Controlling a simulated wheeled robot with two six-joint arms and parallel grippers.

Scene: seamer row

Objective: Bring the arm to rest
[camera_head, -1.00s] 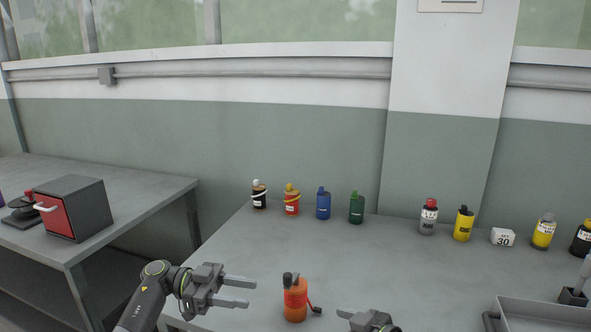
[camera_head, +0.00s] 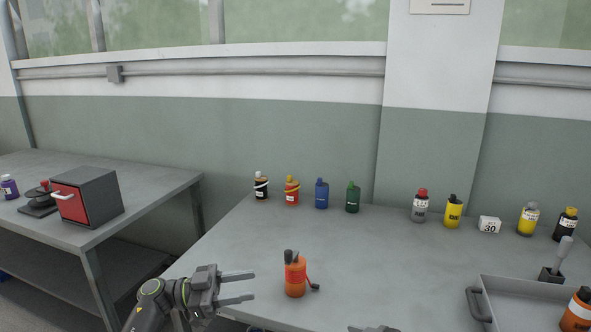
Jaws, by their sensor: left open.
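My left gripper (camera_head: 238,287) is at the lower left of the head view, over the table's front edge. Its two fingers point right, apart, with nothing between them.
Several bottles, such as the blue one (camera_head: 321,194), stand along the back of the table (camera_head: 390,262). A red-fronted box (camera_head: 70,203) sits on the left table. The table's middle is clear.

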